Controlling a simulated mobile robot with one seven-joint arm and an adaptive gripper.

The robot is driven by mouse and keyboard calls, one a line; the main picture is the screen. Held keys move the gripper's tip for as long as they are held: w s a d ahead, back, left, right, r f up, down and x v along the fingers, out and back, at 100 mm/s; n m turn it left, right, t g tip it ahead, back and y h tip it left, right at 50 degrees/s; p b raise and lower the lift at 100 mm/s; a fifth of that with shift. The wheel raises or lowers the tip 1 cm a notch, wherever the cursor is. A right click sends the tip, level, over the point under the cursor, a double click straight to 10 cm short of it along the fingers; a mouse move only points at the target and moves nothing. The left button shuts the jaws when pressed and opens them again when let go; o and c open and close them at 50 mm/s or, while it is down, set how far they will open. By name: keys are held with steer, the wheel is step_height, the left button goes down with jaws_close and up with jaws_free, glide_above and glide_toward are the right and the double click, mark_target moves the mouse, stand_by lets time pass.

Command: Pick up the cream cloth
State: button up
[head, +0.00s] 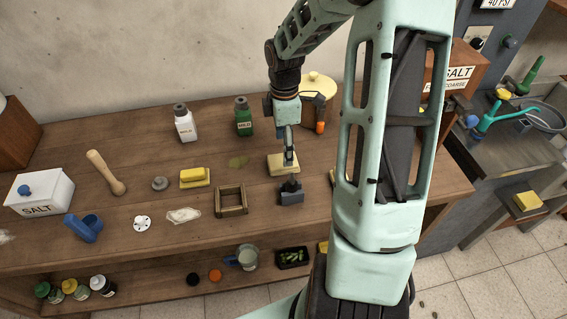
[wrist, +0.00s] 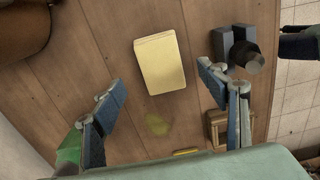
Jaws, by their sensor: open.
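The cream cloth (head: 277,167) looks like a thick folded rectangle, lying flat on the wooden table under my arm. It also shows in the wrist view (wrist: 160,62), at the top middle and fully visible. My gripper (head: 289,155) is above it in the head view, hiding part of it. In the wrist view my gripper (wrist: 162,78) has its two fingers wide apart, one on either side of the cloth's near end. Nothing is between them. The exact height above the cloth is hard to tell.
A dark blue-grey block with a knob (head: 291,193) stands close in front of the cloth. A wooden frame (head: 231,212) lies to the front left. A green bottle (head: 243,122) and a cream-lidded pot (head: 316,83) stand behind. A greenish stain (head: 238,162) is left of the cloth.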

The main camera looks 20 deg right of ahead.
step_height(320, 180, down, 5)
steer(key=shift+a+f, duration=0.1)
steer(key=shift+a, duration=0.05)
steer(key=c, duration=1.2)
step_height(320, 180, up, 10)
steer(key=o, duration=0.6)
steer(key=c, duration=0.5)
